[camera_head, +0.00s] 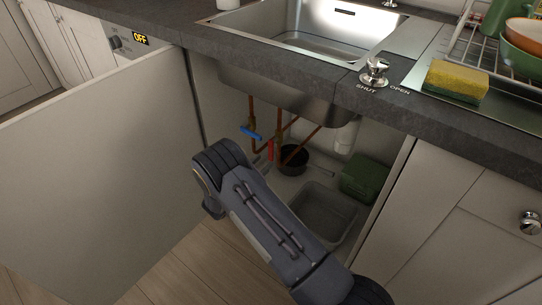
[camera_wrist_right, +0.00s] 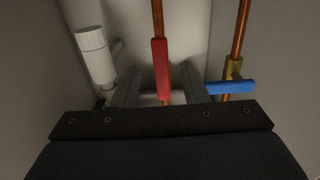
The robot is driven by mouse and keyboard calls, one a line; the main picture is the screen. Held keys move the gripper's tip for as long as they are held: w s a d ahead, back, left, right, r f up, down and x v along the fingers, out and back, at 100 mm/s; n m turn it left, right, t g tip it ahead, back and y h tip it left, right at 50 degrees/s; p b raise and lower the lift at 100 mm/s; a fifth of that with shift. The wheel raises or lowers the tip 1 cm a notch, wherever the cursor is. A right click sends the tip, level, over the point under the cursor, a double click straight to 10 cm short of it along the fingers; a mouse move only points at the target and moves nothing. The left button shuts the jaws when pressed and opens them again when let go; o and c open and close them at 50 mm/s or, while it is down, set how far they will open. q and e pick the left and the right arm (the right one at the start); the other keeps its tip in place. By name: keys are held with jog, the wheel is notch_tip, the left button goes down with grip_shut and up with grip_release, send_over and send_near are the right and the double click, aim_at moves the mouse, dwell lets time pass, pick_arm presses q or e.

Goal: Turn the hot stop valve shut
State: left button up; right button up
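The red lever handle (camera_head: 270,150) of a stop valve sits on a copper pipe inside the open under-sink cupboard. In the right wrist view the red handle (camera_wrist_right: 160,68) lies in line with its pipe. A blue lever handle (camera_head: 250,132) is beside it; in the wrist view this blue handle (camera_wrist_right: 230,87) lies across its pipe. My right gripper (camera_head: 263,158) reaches into the cupboard. In the wrist view the right gripper (camera_wrist_right: 160,80) has its fingers apart on either side of the red handle, with gaps showing. My left gripper is out of view.
The cupboard holds a dark pot (camera_head: 293,160), a grey basin (camera_head: 325,212) and a green box (camera_head: 359,178). A white cylinder (camera_wrist_right: 95,55) stands beside the pipes. An open door (camera_head: 90,190) flanks the left. A chrome knob (camera_head: 375,72) is on the worktop above.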

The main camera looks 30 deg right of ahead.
aim_at(270, 156)
jog(key=b+x, duration=0.1)
jog(key=x, duration=0.4)
jog(key=shift+w+d, duration=0.2)
jog(key=shift+d, duration=0.15)
grip_shut()
